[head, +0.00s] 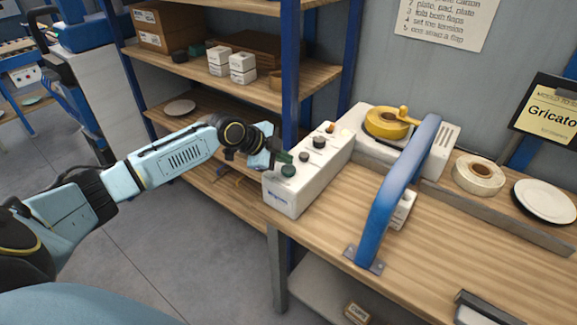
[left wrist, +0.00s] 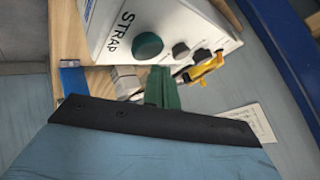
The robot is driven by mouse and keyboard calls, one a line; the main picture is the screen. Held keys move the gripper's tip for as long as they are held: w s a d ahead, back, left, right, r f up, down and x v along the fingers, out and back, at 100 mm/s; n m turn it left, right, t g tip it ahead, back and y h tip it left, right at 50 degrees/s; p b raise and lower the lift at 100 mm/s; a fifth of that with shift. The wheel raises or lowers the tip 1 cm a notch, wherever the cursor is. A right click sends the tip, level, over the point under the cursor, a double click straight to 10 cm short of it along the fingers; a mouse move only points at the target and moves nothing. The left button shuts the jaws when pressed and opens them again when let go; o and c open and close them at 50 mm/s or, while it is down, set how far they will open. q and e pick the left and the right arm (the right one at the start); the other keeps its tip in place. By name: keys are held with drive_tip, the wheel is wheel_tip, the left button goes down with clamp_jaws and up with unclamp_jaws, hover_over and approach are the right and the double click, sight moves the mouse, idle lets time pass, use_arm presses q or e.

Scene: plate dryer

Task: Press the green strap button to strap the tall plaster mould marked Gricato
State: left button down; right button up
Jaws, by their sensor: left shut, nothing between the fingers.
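The green strap button (head: 288,171) is the round dark-green one at the near end of the white control box (head: 300,192). In the left wrist view the green button (left wrist: 147,45) sits beside the word STRAP. My left gripper (head: 283,157) is shut and empty, its green fingertips close to the button; I cannot tell whether they touch it. The fingers also show in the left wrist view (left wrist: 162,88). A white block (head: 402,210) stands under the blue strapping arch (head: 392,190), partly hidden by it; its marking is unreadable. My right gripper is out of view.
A sign reading Gricato (head: 550,113) stands at the right. A yellow strap reel (head: 386,122) is behind the box. A white roll (head: 479,175) and a plate (head: 546,201) are on the bench. White blocks (head: 243,68) stand on the shelf behind. A blue post rises behind the gripper.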

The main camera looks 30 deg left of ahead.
sight(285, 169)
use_arm(q)
wheel_tip(285, 169, up, 5)
drive_tip(key=p, duration=0.4)
idle(0.4)
idle(0.5)
